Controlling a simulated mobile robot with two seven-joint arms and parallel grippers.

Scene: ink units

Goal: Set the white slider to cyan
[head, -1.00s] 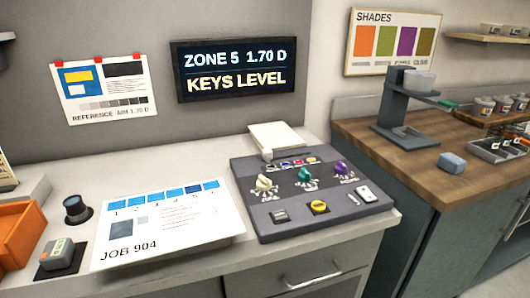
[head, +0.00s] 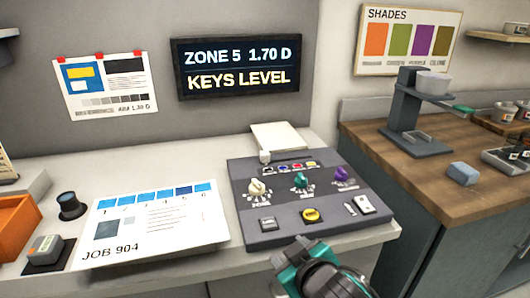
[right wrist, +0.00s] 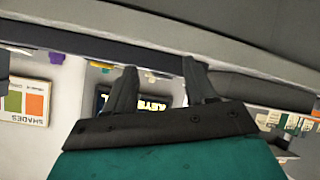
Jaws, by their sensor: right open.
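The white slider (head: 265,157) stands at the left end of a short row of small coloured marks on the dark control console (head: 240,190), near its back edge. The marks are too small to tell cyan for sure. My right gripper (head: 300,255) is in front of the console's front edge in the head view, well short of the slider and apart from it. In the right wrist view its two fingers (right wrist: 160,78) are spread with nothing held. The slider cannot be made out in that view. My left gripper is not in view.
The console also bears a cream knob (head: 257,188), a teal knob (head: 300,180), a purple knob (head: 341,174) and a yellow button (head: 311,215). A job sheet (head: 160,225) lies to the left. A wall screen (head: 236,68) reads ZONE 5 1.70 D, KEYS LEVEL.

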